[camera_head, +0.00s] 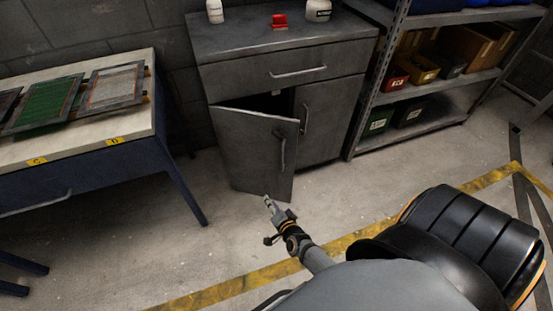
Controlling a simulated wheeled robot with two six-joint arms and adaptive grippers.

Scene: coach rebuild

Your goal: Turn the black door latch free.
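I can make out no distinct black door latch in this view. A grey metal cabinet (235,76) stands against the wall. Its left door (250,150) is swung partly open and carries a dark bar handle (283,152). Its right door (332,120) looks closed and has a bar handle (304,118). My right gripper (269,203) is in front of the open door's lower edge in the picture. I cannot tell whether it touches the door. Its fingers look close together, but are too small to judge. My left gripper is not in view.
A workbench (125,127) with panels (112,84) stands at the left. A metal shelf rack (430,127) with bins stands right of the cabinet. A red object (279,21) and white containers (318,9) are on the cabinet top. The floor before the cabinet is clear, with yellow lines.

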